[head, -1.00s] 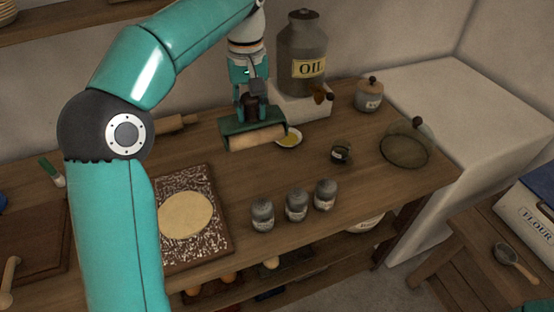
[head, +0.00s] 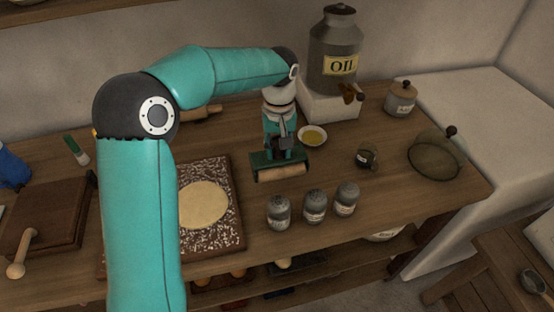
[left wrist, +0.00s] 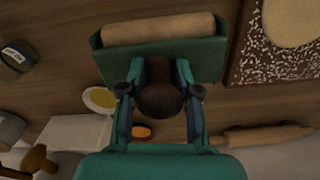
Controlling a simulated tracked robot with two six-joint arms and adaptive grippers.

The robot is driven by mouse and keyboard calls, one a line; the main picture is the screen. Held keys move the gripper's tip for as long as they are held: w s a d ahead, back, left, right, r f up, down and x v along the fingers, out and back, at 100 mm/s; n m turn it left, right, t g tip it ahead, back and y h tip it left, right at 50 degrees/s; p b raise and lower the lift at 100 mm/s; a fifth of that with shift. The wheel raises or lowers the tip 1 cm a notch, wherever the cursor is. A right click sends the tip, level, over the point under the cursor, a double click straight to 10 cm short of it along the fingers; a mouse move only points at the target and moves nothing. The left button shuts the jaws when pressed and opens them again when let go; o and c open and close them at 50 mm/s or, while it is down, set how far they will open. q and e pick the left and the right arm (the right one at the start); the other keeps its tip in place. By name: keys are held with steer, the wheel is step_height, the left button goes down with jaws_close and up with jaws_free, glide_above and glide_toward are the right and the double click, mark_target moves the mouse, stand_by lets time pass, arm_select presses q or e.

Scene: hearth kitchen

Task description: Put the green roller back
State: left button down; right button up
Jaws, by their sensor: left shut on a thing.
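The green roller (head: 280,167), a green frame with a pale wooden cylinder, hangs from my left gripper (head: 284,150). In the left wrist view my left gripper (left wrist: 160,98) is shut on the roller's dark round handle. The roller (left wrist: 206,58) lies across the top of that view, cylinder outermost. In the head view it is over bare table between the dough board and the oil dish. I cannot tell whether it touches the table. My right gripper is out of view.
A speckled board (head: 226,236) with flat dough (head: 204,205) is left of the roller. An oil dish (head: 313,136) stands behind it. Several grey jars, including one jar (head: 278,212), stand in front. A rolling pin (head: 205,114) lies at the back, near the oil can (head: 336,60).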

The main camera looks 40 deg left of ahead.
mark_target(279, 160)
arm_select(q)
step_height(279, 160, down, 4)
steer(key=shift+f, duration=0.15)
stand_by(0.3)
steer(key=shift+f, duration=0.3)
steer(key=shift+s+d+f+b, duration=0.15)
steer(key=shift+s+f+b, duration=0.15)
steer(key=shift+b, duration=0.2)
steer(key=c, duration=0.8)
jaws_free()
steer(key=shift+f, duration=0.2)
steer(key=shift+c, duration=0.2)
steer(key=shift+o, duration=0.2)
steer(key=shift+w, duration=0.2)
steer(key=shift+r, duration=0.1)
